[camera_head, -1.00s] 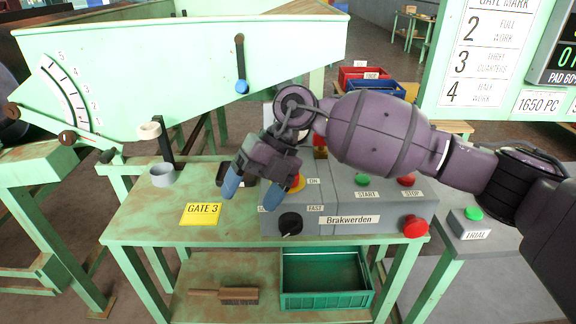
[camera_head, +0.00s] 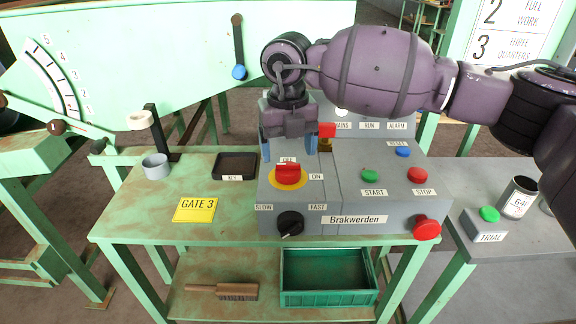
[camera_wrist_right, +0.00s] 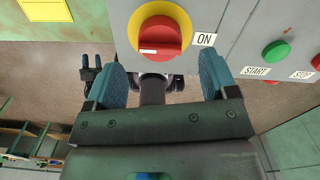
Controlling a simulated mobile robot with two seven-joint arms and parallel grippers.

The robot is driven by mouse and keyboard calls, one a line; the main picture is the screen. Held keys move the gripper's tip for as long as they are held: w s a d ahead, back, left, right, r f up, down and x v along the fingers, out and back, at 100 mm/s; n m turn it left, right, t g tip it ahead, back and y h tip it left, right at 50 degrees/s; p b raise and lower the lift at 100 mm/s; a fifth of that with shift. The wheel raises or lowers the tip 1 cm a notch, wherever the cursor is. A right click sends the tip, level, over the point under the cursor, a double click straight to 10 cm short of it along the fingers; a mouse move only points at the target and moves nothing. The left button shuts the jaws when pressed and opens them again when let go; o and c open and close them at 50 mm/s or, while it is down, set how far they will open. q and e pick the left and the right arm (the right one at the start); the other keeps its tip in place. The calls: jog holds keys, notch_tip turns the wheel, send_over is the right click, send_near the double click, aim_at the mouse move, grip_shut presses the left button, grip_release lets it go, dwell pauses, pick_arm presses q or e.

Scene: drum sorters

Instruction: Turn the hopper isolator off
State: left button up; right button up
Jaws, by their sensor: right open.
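The isolator is a red rotary knob (camera_head: 288,174) on a yellow disc, on the sloping grey control box (camera_head: 340,190). An OFF label is behind it and an ON label to its right. Its handle seems to lie roughly left to right; which end points is hard to tell. The knob also shows in the wrist view (camera_wrist_right: 160,35), with a small white mark at its left. My right gripper (camera_head: 288,146) points down just behind the knob, blue fingers open and spread to either side, with nothing between them. It seems not to touch the knob.
A black speed knob (camera_head: 290,223) is in front of the isolator. Green START (camera_head: 370,174), red STOP (camera_head: 418,174), a blue RESET (camera_head: 403,152) and a red mushroom button (camera_head: 427,227) are to the right. A key tray (camera_head: 236,166) is left of the box.

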aim_at(288, 164)
notch_tip(288, 164, down, 4)
jog(key=shift+r, duration=0.15)
jog(key=shift+f, duration=0.45)
pick_arm(q)
jog(key=shift+w+d, duration=0.1)
jog(key=shift+w, duration=0.25)
pick_arm(e)
jog(key=shift+c, duration=0.4)
jog(key=c, duration=0.8)
pick_arm(q)
jog(key=shift+s+f, duration=0.15)
jog(key=shift+s, duration=0.15)
pick_arm(e)
jog(key=shift+c, duration=0.2)
